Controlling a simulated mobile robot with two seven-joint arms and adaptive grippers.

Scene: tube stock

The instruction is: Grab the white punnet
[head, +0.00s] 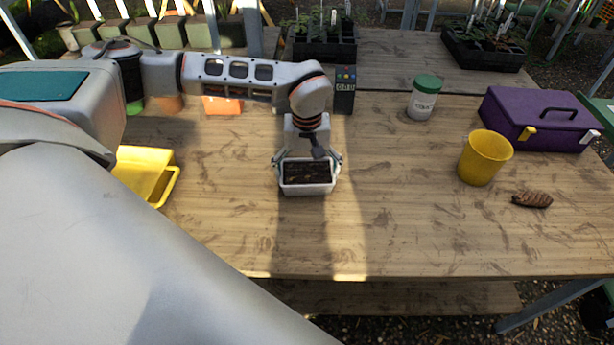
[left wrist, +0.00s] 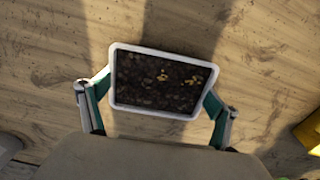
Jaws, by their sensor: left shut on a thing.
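The white punnet (head: 306,190) is a small rectangular tub filled with dark soil, with a few yellowish bits on top. It is near the middle of the wooden table in the head view. My left gripper (head: 307,162) reaches down over it, with one finger on each short side. In the left wrist view the punnet (left wrist: 117,75) sits between the two fingers (left wrist: 158,108), which press on its opposite ends. The gripper is shut on the punnet. I cannot tell whether its base touches the table. My right gripper is not in view.
A yellow scoop-like tray (head: 150,175) lies at left. A yellow bucket (head: 484,158), a brown glove-like object (head: 532,199), a purple toolbox (head: 535,120) and a green-lidded jar (head: 424,98) stand at right. A dark device (head: 344,90) is behind the gripper. The table front is clear.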

